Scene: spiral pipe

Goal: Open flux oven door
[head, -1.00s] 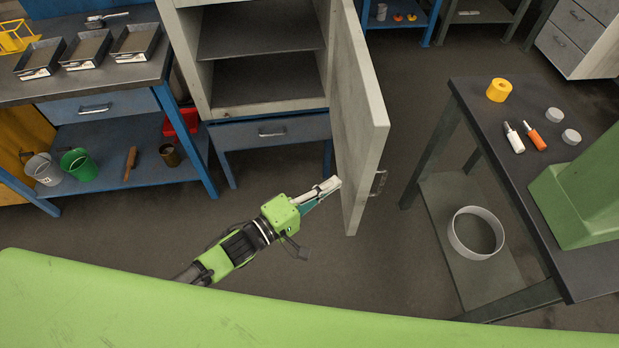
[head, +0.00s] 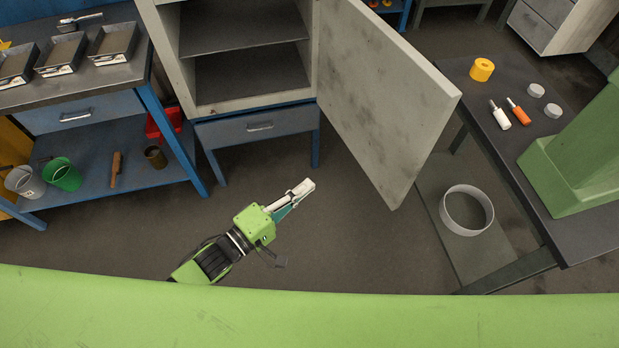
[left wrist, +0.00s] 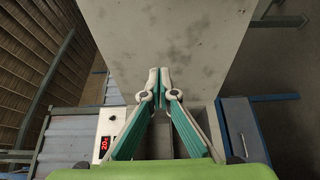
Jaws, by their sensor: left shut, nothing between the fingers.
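The flux oven is a pale grey cabinet with inner shelves (head: 250,75) in the head view. Its door (head: 385,100) is swung wide open to the right, hinged at the cabinet's right side. My left gripper (head: 308,186) is shut and empty. It is in front of the cabinet, left of the door and apart from it. In the left wrist view my left gripper (left wrist: 160,82) has its fingertips together, with the door's grey face (left wrist: 170,45) beyond. A panel with a red display (left wrist: 104,146) shows at lower left there. My right gripper is not in view.
A blue workbench with trays (head: 113,45) stands at left, buckets (head: 62,173) on its lower shelf. A dark table (head: 560,215) at right holds bottles and a yellow roll (head: 481,69). A grey ring (head: 466,210) lies below. Floor before the cabinet is clear.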

